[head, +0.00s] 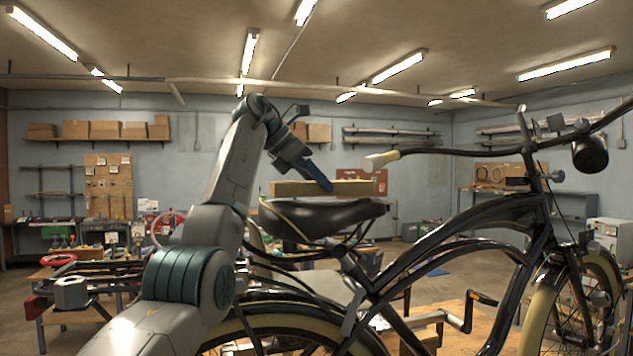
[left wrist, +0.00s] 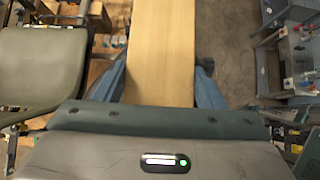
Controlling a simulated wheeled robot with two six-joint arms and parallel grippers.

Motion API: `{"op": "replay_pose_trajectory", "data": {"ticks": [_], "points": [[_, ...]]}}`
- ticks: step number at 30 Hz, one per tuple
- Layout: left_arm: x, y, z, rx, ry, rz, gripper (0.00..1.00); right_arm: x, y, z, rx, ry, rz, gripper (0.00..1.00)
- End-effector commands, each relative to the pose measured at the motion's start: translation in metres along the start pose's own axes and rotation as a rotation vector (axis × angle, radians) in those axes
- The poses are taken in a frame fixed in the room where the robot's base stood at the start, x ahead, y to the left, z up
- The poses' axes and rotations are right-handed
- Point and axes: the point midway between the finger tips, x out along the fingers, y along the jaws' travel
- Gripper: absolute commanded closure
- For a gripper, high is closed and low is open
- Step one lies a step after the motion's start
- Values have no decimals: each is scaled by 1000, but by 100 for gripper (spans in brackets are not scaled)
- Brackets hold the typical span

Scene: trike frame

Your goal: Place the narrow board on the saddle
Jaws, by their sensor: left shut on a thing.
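The narrow board (head: 345,188) is pale wood and lies about level just above the black saddle (head: 318,217) in the head view. A thin gap seems to show between them, but I cannot tell how far behind or over the saddle the board is. My left gripper (head: 325,184) reaches down from the upper left, its blue fingers shut on the board. In the left wrist view the board (left wrist: 160,45) runs straight away between the two fingers (left wrist: 160,85). The saddle does not show there. My right gripper is not in view.
The black bicycle frame (head: 430,250) and its handlebar (head: 455,152) fill the right side, near the board's right end. A grey-green chair seat (left wrist: 42,65) shows left in the left wrist view. Shelves with cardboard boxes (head: 90,130) line the back wall.

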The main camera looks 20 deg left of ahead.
Motion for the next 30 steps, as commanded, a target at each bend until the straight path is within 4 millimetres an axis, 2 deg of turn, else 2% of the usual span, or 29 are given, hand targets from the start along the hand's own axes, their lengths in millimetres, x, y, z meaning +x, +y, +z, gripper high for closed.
{"op": "replay_pose_trajectory", "data": {"ticks": [14, 15, 18, 26, 30], "points": [[5, -1, -6, 0, 0, 0, 65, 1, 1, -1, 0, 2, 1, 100], [5, -1, -6, -1, 0, 0, 33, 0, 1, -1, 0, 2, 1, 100], [5, -1, -5, -1, 0, -1, 15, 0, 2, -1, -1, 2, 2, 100], [4, -1, -5, 0, 0, 0, 15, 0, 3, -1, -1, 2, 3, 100], [-4, 0, -3, 0, -1, 1, 15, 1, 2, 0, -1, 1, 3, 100]]}}
